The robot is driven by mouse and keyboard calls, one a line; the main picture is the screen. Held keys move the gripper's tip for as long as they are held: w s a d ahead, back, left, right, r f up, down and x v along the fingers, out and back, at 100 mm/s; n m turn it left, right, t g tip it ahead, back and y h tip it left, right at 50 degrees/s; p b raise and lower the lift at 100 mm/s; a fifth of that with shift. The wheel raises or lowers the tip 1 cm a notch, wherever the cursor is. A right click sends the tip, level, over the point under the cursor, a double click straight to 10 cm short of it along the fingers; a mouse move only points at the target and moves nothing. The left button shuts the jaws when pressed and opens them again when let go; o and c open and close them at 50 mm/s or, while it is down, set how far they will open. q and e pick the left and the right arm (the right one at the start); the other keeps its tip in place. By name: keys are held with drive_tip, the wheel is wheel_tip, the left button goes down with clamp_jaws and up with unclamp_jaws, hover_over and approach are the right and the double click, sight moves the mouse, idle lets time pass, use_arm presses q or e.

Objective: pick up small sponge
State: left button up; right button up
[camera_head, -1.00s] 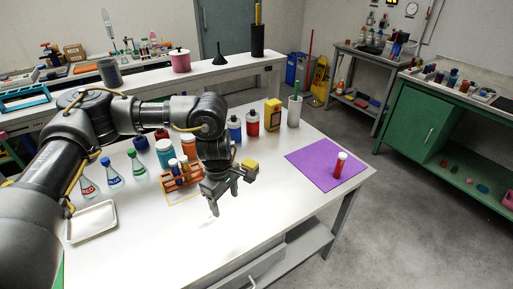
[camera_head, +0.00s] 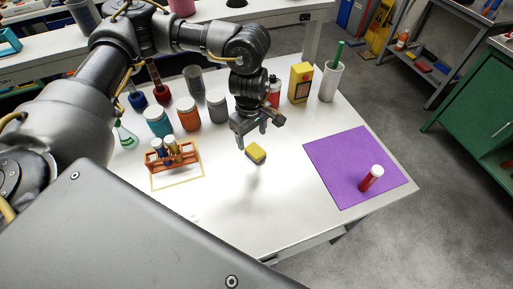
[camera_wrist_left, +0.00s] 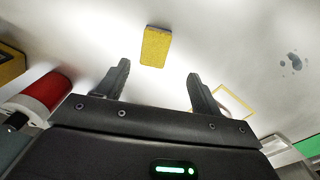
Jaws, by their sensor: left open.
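The small yellow sponge (camera_head: 256,151) lies on the white table, with a darker side facing the front. My left gripper (camera_head: 260,133) is just behind and above it, pointing down, with its fingers apart and nothing between them. In the left wrist view the sponge (camera_wrist_left: 156,46) shows beyond the fingertips, roughly in line with the gap between the two fingers (camera_wrist_left: 158,82). No contact with the sponge shows. My right gripper is in neither view.
A purple mat (camera_head: 335,165) with a red, white-capped tube (camera_head: 371,178) lies to the right. An orange rack (camera_head: 172,160) with vials stands to the left. Jars (camera_head: 188,114), a yellow box (camera_head: 300,82) and a white cup (camera_head: 330,82) stand behind. The front table is clear.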

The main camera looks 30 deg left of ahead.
sight(255, 149)
use_arm(q)
drive_tip(key=shift+s+d+f, duration=0.3)
drive_tip(key=shift+s+f, duration=0.1)
drive_tip(key=shift+f, duration=0.3)
drive_tip(key=shift+w+f, duration=0.7)
drive_tip(key=shift+w, duration=0.05)
drive_tip(key=shift+w+a+f+p, duration=0.1)
drive_tip(key=shift+w+f+p, duration=0.2)
drive_tip(key=shift+w+f, duration=0.55)
drive_tip(key=shift+s+f+p, duration=0.5)
drive_tip(key=shift+s+p, duration=0.25)
drive_tip(key=shift+p, duration=0.05)
drive_tip(key=f, duration=0.3)
drive_tip(key=shift+w+f, duration=0.1)
drive_tip(key=shift+w, duration=0.15)
drive_tip(key=shift+s, duration=0.2)
drive_tip(key=shift+c, duration=1.6)
drive_tip(key=c, duration=0.8)
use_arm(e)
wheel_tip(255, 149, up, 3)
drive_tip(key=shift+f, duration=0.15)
